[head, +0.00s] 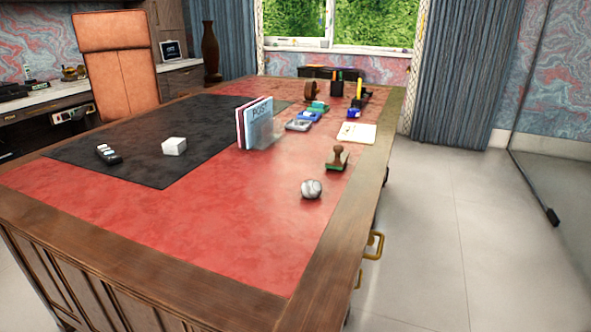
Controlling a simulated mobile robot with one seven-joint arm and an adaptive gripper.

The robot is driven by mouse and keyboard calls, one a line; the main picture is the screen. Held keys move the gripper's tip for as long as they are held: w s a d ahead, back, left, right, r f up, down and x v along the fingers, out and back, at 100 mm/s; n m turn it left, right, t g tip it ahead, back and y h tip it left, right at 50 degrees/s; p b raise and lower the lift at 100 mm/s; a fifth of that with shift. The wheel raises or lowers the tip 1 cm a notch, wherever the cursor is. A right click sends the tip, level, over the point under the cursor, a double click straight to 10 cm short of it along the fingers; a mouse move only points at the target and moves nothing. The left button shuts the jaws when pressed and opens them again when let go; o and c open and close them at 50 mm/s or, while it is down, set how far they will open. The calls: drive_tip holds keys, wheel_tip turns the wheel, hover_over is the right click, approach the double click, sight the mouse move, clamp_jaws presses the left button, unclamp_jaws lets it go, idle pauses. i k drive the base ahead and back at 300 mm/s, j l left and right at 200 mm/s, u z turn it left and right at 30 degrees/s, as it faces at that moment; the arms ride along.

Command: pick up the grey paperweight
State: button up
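A small rounded grey paperweight (311,189) with light streaks sits on the red leather top of the desk (200,240), near its right edge. It stands apart from the other things, in front of a wooden-handled stamp (337,159). My gripper is not in view.
Behind the paperweight are a letter holder (256,125), a notepad (356,133), pen holders and other small stationery. The front red area is clear. An orange chair (118,65) stands at the far left.

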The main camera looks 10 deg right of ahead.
sight(312, 188)
drive_tip(key=l+z, duration=0.3)
drive_tip(key=l, duration=0.45)
drive_tip(key=i+l+z, duration=0.15)
drive_tip(key=z, duration=0.15)
drive_tip(key=i+l+z, duration=0.1)
drive_tip(key=z, duration=0.15)
drive_tip(key=i, duration=0.1)
